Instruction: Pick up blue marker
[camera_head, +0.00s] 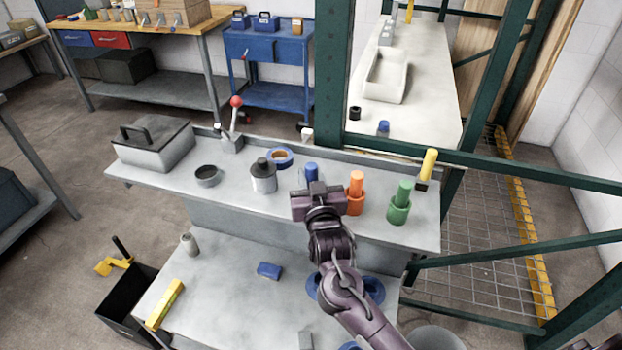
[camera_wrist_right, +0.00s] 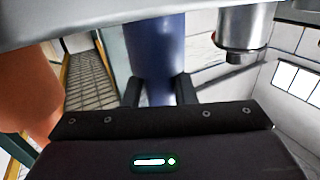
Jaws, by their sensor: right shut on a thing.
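The blue marker (camera_head: 311,172) stands upright on the upper grey shelf, its top showing behind my right gripper (camera_head: 318,193). In the right wrist view the blue marker (camera_wrist_right: 157,55) is a dark blue cylinder between the two black fingers of my right gripper (camera_wrist_right: 160,88), which is shut on it. Its lower part is hidden behind my gripper in the head view, so I cannot tell whether it touches the shelf. My left gripper is not in view.
A grey can (camera_head: 263,178), a tape roll (camera_head: 280,158) and a black ring (camera_head: 207,176) are to the left. A green frame post (camera_head: 340,80) rises behind.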

